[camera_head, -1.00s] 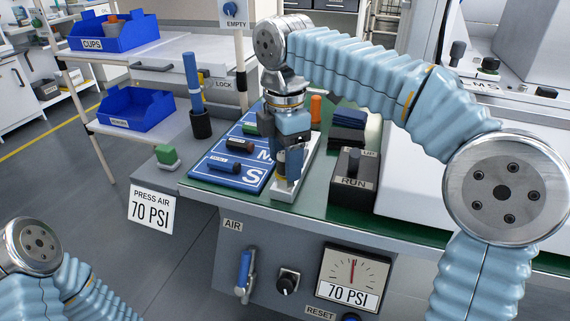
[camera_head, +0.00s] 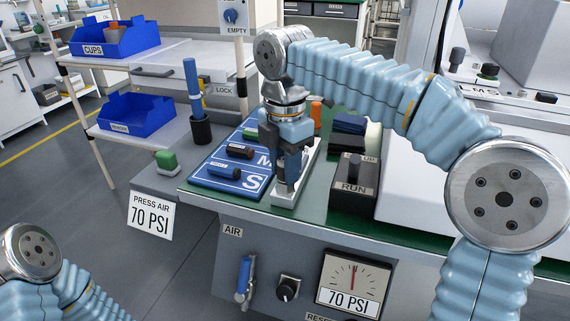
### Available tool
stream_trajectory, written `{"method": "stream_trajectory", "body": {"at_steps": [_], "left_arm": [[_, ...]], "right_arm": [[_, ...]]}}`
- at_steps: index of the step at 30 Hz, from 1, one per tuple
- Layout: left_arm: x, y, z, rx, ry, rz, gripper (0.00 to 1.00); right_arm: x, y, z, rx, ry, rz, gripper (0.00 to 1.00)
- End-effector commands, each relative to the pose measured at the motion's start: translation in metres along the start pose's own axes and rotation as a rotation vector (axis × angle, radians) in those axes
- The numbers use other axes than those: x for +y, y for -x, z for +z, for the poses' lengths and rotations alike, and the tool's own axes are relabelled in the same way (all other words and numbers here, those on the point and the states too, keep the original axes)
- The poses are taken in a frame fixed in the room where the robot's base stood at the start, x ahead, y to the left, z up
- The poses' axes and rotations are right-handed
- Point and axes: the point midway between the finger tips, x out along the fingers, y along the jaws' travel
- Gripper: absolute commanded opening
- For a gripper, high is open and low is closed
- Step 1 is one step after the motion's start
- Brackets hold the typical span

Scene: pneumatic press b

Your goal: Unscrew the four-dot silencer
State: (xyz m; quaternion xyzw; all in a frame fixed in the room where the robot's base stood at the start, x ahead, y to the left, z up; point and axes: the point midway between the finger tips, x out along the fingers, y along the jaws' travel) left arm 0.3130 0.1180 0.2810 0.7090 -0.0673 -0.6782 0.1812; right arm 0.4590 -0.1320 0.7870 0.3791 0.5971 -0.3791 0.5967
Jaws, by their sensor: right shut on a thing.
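My right gripper (camera_head: 287,172) points straight down over the front part of the white manifold bar (camera_head: 284,199) on the green bench. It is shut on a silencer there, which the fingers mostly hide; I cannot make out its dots. An orange silencer (camera_head: 316,109) stands upright behind the gripper at the bar's far end. The blue board (camera_head: 219,184) left of the bar carries a dark red-brown piece (camera_head: 239,151) and a blue piece (camera_head: 224,171), both lying flat. My left gripper is out of view; only part of that arm shows at the lower left.
A blue tool in a black holder (camera_head: 200,128) and a green button (camera_head: 167,162) are to the left. Below is a 70 PSI gauge (camera_head: 352,280).

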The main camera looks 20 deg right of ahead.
Motion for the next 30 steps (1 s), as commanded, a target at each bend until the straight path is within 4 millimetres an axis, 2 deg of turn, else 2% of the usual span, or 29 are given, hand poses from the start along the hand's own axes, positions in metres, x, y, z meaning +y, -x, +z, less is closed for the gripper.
{"method": "stream_trajectory", "body": {"at_steps": [6, 10, 14, 20, 21, 23, 30], "left_arm": [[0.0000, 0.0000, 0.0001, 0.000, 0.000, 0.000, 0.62], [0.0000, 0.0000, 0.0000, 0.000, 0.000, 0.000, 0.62], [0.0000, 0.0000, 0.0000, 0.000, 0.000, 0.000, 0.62], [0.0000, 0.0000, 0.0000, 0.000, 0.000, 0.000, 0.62], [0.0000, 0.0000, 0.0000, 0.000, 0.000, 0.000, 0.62], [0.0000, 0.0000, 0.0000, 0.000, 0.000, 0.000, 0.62], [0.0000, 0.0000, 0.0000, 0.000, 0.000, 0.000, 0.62]], "right_arm": [[0.0000, 0.0002, 0.0005, 0.001, 0.475, 0.000, 0.02], [0.0000, 0.0005, 0.0005, 0.000, 0.702, 0.000, 0.02], [0.0000, 0.0007, 0.0004, 0.000, 0.797, 0.000, 0.02], [-0.0001, 0.0008, 0.0004, 0.000, 0.801, 0.000, 0.02], [-0.0001, 0.0007, 0.0004, 0.000, 0.801, 0.000, 0.36], [-0.0001, 0.0008, 0.0003, 0.000, 0.801, 0.000, 0.45], [-0.0002, 0.0008, 0.0003, 0.000, 0.799, 0.000, 0.45]]}}
